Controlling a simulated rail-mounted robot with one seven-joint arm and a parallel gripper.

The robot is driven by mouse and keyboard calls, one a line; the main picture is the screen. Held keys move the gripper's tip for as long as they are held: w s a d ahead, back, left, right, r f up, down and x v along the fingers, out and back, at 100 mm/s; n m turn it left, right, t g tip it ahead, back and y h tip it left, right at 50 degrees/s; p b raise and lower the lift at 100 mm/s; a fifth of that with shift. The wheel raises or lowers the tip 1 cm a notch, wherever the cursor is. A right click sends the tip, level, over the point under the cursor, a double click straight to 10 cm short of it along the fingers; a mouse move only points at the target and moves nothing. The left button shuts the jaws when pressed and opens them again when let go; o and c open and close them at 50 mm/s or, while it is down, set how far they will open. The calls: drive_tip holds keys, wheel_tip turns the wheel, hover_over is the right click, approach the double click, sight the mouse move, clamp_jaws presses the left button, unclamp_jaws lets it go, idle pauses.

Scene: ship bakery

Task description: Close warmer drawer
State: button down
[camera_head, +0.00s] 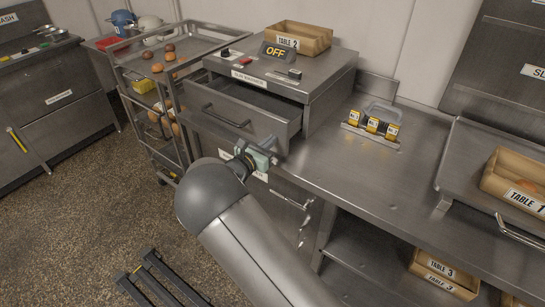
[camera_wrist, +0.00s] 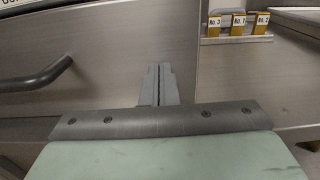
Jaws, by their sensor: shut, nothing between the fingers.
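The warmer drawer (camera_head: 240,121) is pulled partway out of the steel warmer (camera_head: 328,78), and its dark inside shows behind the front panel. A bar handle (camera_head: 224,117) is on the drawer front; it also shows at the left in the wrist view (camera_wrist: 38,78). My gripper (camera_wrist: 158,72) is shut and empty, pointing at the steel front to the right of the handle. In the head view my gripper (camera_head: 243,148) is low by the right part of the drawer front, partly hidden by my wrist. I cannot tell whether the fingertips touch the panel.
An OFF sign (camera_head: 276,52) and a TABLE 2 box (camera_head: 299,38) sit on the warmer. Numbered yellow tags (camera_head: 373,125) stand on the counter (camera_head: 345,170) to its right. A rack with buns (camera_head: 150,73) stands close on the left.

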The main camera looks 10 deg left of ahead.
drive_tip(key=b+x, duration=0.3)
drive_tip(key=x, duration=0.8)
drive_tip(key=shift+f, duration=0.1)
drive_tip(key=shift+w+d, duration=0.1)
drive_tip(key=shift+w, duration=0.1)
drive_tip(key=shift+r, duration=0.3)
drive_tip(key=shift+w+d+r, duration=0.1)
